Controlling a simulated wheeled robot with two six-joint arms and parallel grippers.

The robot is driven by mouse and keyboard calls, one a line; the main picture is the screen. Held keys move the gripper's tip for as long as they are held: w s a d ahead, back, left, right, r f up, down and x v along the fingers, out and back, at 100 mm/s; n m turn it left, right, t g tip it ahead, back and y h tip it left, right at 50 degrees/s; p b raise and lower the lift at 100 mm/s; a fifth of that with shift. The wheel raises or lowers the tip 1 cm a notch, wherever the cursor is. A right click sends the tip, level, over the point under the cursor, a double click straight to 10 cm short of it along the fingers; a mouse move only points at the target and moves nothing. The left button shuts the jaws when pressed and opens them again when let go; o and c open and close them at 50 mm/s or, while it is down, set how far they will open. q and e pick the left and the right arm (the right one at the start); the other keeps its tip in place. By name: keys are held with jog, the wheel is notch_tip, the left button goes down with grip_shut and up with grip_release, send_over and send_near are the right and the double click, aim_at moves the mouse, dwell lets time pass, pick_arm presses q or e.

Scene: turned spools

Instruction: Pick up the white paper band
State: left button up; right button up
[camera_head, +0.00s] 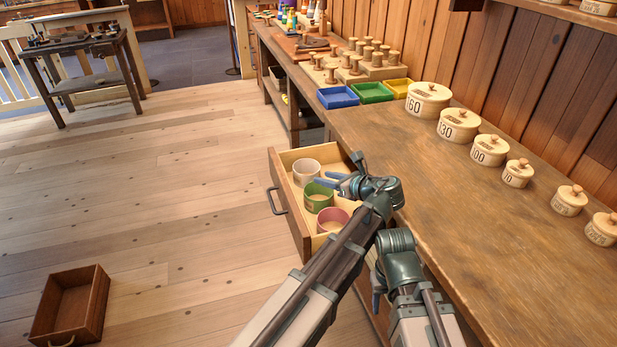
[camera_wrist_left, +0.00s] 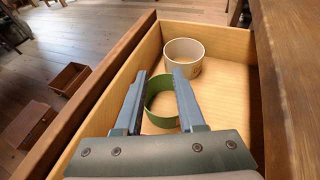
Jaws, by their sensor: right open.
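The white paper band (camera_head: 306,172) stands in the far end of the open drawer, with the green band (camera_head: 318,197) and the pink band (camera_head: 332,220) nearer. In the left wrist view the white band (camera_wrist_left: 184,56) stands beyond my fingertips, near the drawer's far wall. My left gripper (camera_head: 334,181) is open and empty over the drawer, to the right of the green band. In the left wrist view the green band (camera_wrist_left: 160,103) shows between and below its fingers (camera_wrist_left: 160,74). My right gripper (camera_head: 377,296) is open, low beside the bench front, partly hidden by its arm.
The drawer (camera_head: 284,205) juts out from the workbench (camera_head: 400,150); its walls surround the bands. Blue (camera_head: 338,97), green (camera_head: 372,92) and yellow trays, spools and numbered round boxes (camera_head: 428,99) stand on the bench.

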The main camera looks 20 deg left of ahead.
aim_at(301, 188)
pick_arm(q)
jog(key=b+x, duration=0.1)
jog(key=x, duration=0.2)
jog(key=f+b+x, duration=0.1)
jog(key=x, duration=0.2)
jog(key=d+b+x, duration=0.1)
jog(key=b+x, duration=0.1)
jog(key=shift+w+a+f, duration=0.35)
jog(key=shift+f, duration=0.1)
jog(key=shift+w+a+f, duration=0.1)
jog(key=shift+w+a, duration=0.15)
jog(key=shift+a, duration=0.2)
pick_arm(e)
jog(key=shift+w+f, duration=0.25)
jog(key=shift+f, duration=1.05)
jog(key=shift+w+f, duration=0.25)
jog(key=shift+f, duration=1.05)
pick_arm(q)
jog(key=b+x, duration=0.2)
jog(key=x, duration=0.3)
jog(key=shift+w, duration=0.2)
pick_arm(e)
jog(key=shift+f, duration=0.9)
pick_arm(q)
grip_shut()
